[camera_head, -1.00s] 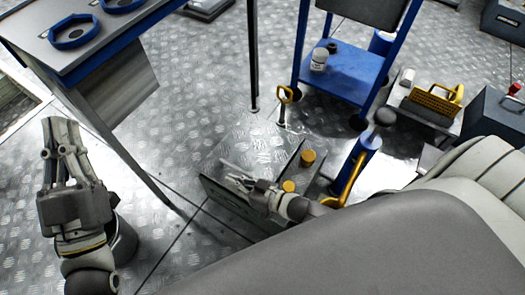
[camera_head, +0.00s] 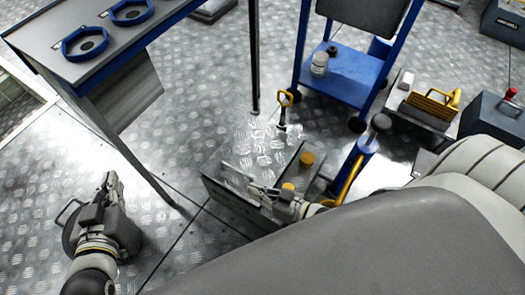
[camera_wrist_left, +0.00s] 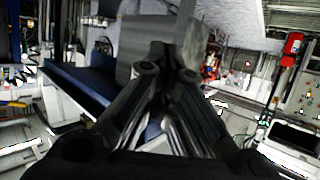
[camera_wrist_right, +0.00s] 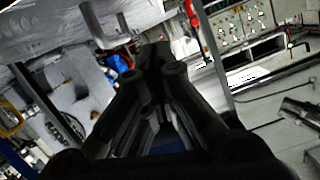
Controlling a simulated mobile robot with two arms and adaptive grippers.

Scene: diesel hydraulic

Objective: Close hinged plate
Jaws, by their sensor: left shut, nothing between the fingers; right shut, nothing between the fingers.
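The hinged plate (camera_head: 262,143) looks to be the silver tread-patterned panel low in the middle of the head view. It lies over a grey box-like unit, and its hinge and exact angle cannot be made out. My right gripper (camera_head: 236,171) is shut and empty at the near part of the panel. Whether it touches the panel cannot be told. It also shows shut in the right wrist view (camera_wrist_right: 155,60). My left gripper (camera_head: 110,180) is shut and empty at the left, well apart from the panel. Its closed fingers show in the left wrist view (camera_wrist_left: 165,60).
Two yellow caps (camera_head: 306,158) sit right of the panel. A yellow-handled part (camera_head: 287,98) stands behind it. A blue cylinder (camera_head: 362,150) and a blue cart (camera_head: 345,75) stand to the right. A blue-edged table (camera_head: 95,50) is at upper left. A handled container (camera_head: 72,228) is beside my left gripper.

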